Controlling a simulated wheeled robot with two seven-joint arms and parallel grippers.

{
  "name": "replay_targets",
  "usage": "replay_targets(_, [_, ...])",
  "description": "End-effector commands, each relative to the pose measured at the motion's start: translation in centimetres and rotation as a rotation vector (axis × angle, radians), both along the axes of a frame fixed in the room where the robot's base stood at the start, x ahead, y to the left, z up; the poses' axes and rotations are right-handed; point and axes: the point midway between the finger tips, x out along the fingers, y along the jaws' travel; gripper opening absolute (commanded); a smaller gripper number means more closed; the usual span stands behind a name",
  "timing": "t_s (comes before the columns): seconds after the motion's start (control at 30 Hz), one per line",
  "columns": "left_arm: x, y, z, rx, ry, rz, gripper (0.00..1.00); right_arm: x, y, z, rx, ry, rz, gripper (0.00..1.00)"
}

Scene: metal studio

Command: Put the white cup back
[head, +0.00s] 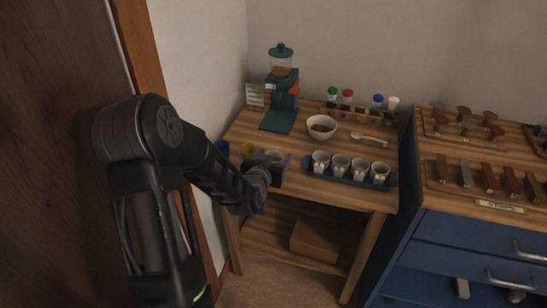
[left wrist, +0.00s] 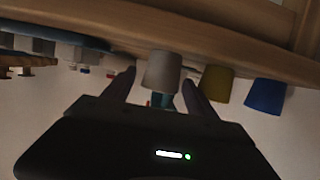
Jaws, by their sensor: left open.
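The white cup (head: 274,156) stands at the front left of the wooden table, partly hidden by my gripper in the head view. In the left wrist view, which is upside down, the white cup (left wrist: 163,68) looks greyish and sits between the two fingers. My left gripper (head: 269,165) is open, with a finger on each side of the cup. The left wrist view shows the same open gripper (left wrist: 161,80); I cannot tell whether either finger touches the cup. My right gripper is not in view.
A yellow cup (head: 248,149) and a blue cup (head: 222,147) stand left of the white cup. A blue tray (head: 345,180) with several pale cups is to the right. Behind are a bowl (head: 321,127), a spoon (head: 369,139), a green grinder (head: 283,92) and several capped jars.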

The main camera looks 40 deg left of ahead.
Motion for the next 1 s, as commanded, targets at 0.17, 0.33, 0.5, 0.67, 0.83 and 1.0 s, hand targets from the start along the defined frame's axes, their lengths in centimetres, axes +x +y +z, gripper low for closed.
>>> replay_targets(0.17, [0.0,0.0,0.0,0.0,0.0,0.0,0.66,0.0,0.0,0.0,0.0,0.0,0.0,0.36])
replay_targets(0.33, [-0.1,0.0,0.5,0.0,0.0,0.0,0.66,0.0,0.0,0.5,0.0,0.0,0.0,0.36])
replay_targets(0.5, [-2.0,-0.6,1.0,0.002,-0.001,0.001,0.66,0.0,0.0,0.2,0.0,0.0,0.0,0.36])
replay_targets(0.67, [-4.6,-1.6,1.9,0.002,-0.002,0.0,0.66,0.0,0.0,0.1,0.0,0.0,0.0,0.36])
replay_targets(0.83, [-6.3,-2.2,3.0,-0.001,0.007,0.0,0.66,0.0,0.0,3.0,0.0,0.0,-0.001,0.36])
replay_targets(1.0, [-7.6,-2.6,3.6,-0.002,0.007,0.0,0.66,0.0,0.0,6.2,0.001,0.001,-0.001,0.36])
